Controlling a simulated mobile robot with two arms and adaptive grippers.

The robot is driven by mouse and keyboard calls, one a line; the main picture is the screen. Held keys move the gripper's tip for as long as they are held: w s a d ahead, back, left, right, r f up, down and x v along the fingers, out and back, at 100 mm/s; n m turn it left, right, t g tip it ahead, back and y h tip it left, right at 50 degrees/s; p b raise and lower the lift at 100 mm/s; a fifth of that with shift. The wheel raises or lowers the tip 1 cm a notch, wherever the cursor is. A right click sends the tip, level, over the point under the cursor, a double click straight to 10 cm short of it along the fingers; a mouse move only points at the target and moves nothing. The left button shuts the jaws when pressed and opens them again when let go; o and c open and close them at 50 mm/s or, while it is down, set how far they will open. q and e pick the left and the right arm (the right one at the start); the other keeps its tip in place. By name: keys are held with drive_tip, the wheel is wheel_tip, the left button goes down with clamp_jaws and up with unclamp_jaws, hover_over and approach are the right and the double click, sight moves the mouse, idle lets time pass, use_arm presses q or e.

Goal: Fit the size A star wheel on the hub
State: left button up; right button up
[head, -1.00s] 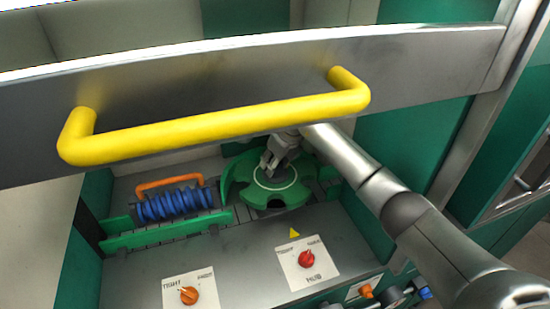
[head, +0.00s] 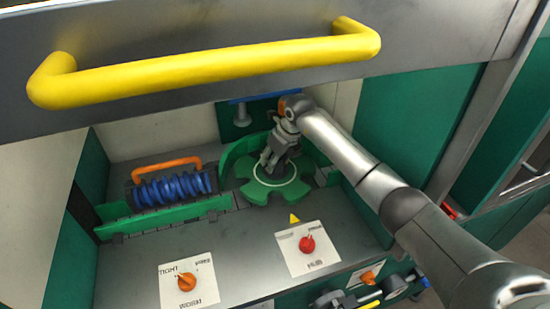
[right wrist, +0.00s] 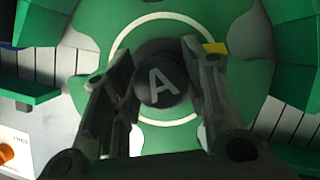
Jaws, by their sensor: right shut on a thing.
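The green star wheel (head: 291,190) lies flat in the machine's station, with a white ring on its top face. It also fills much of the right wrist view (right wrist: 235,85), where its dark centre knob (right wrist: 161,82) carries the letter A. My right gripper (head: 267,163) reaches down onto the wheel's centre. Its fingers stand on both sides of the knob and are shut on it. The hub is hidden under the wheel, so I cannot tell how the wheel is seated on it. My left gripper is not in view.
A raised guard with a yellow handle (head: 210,68) crosses the top. A blue worm screw (head: 172,188) with an orange handle lies left of the wheel, behind a green rail (head: 165,219). In front are the red HUB knob (head: 307,244) and an orange worm knob (head: 187,282).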

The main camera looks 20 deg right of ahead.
drive_tip(key=shift+r, duration=0.1)
idle(0.5)
drive_tip(key=shift+f+b, duration=0.4)
drive_tip(key=shift+b, duration=0.2)
